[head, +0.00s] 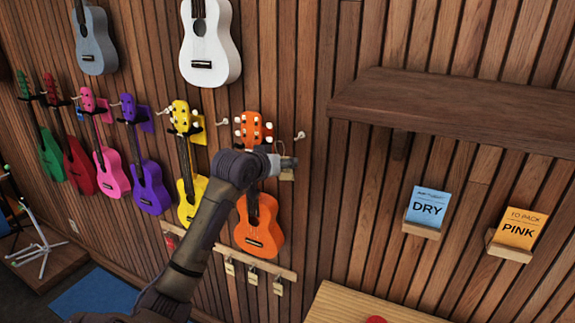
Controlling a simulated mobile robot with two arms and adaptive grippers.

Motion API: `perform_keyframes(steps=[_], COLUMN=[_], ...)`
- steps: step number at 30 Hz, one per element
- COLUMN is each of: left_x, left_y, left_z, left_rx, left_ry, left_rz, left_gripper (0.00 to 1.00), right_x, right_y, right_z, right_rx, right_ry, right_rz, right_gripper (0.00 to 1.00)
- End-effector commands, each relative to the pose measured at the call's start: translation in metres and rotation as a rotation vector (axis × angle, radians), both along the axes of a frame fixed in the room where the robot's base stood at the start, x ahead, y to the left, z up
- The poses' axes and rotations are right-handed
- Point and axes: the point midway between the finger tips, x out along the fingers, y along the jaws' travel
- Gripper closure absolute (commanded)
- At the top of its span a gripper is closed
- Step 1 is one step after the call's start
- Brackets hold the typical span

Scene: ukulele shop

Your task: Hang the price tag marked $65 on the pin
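An arm comes in from the lower left, and my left gripper (283,163) is at its end, in front of the orange ukulele's neck. A small tan price tag (287,176) hangs at the fingertips, which look closed on it; its marking is too small to read. A white pin (300,135) sticks out of the slatted wall just above and right of the gripper, apart from the tag. Several similar tags (252,276) hang from a wooden strip (284,271) low on the wall. My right gripper is not in view.
An orange ukulele (260,234) hangs close behind the gripper, with a yellow one (187,190) to its left. A wooden shelf (455,105) juts out at the right, above DRY (427,208) and PINK (518,230) cards. A light wooden surface (345,306) is below.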

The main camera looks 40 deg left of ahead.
Motion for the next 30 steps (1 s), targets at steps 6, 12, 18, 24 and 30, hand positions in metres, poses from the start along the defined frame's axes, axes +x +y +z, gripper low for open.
perform_keyframes(steps=[6, 12, 18, 24, 30], left_x=[0.013, 0.025, 0.036, 0.048, 0.059], left_y=[0.003, 0.007, 0.01, 0.014, 0.017], left_z=[-0.001, -0.003, -0.003, -0.005, -0.006], left_rx=[-0.001, -0.001, 0.001, -0.001, 0.0], left_ry=[0.0, 0.001, 0.0, 0.001, 0.001], left_rz=[-0.002, -0.001, -0.001, -0.001, -0.003], left_gripper=[0.7, 0.7, 0.7, 0.7, 0.7], right_x=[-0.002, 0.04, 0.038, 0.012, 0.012], right_y=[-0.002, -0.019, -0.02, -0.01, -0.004], right_z=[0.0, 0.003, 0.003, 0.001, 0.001], right_rx=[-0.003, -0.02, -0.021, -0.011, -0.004], right_ry=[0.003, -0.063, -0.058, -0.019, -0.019], right_rz=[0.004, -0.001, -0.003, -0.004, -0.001], right_gripper=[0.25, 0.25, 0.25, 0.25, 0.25])
